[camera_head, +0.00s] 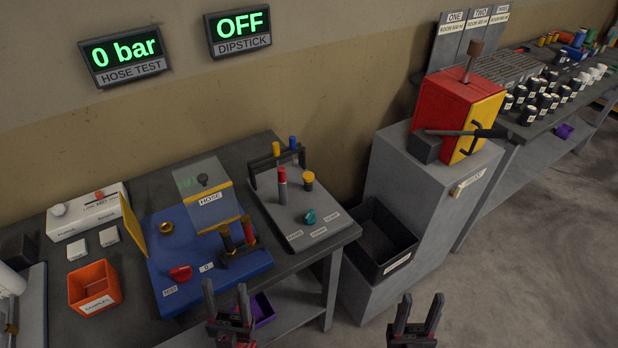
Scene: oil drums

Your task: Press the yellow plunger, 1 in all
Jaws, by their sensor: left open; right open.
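A short plunger with a yellow cap (308,179) stands upright on a grey panel (322,234) on the dark bench. A red-topped post (282,184) stands to its left and a teal knob (309,216) in front of it. A yellow-topped piece (276,149) and a blue-topped piece (293,143) sit at the black rack behind. My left gripper (226,297) is open and empty at the bottom, in front of the bench. My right gripper (421,306) is open and empty further right, over the floor. Neither touches the plunger.
A blue hose board (190,285) with a red knob lies left of the panel. An orange bin (94,287) stands further left. A grey pedestal with a black bin (378,240) and a red-yellow box (452,110) stands right. Wall displays read "0 bar" and "OFF".

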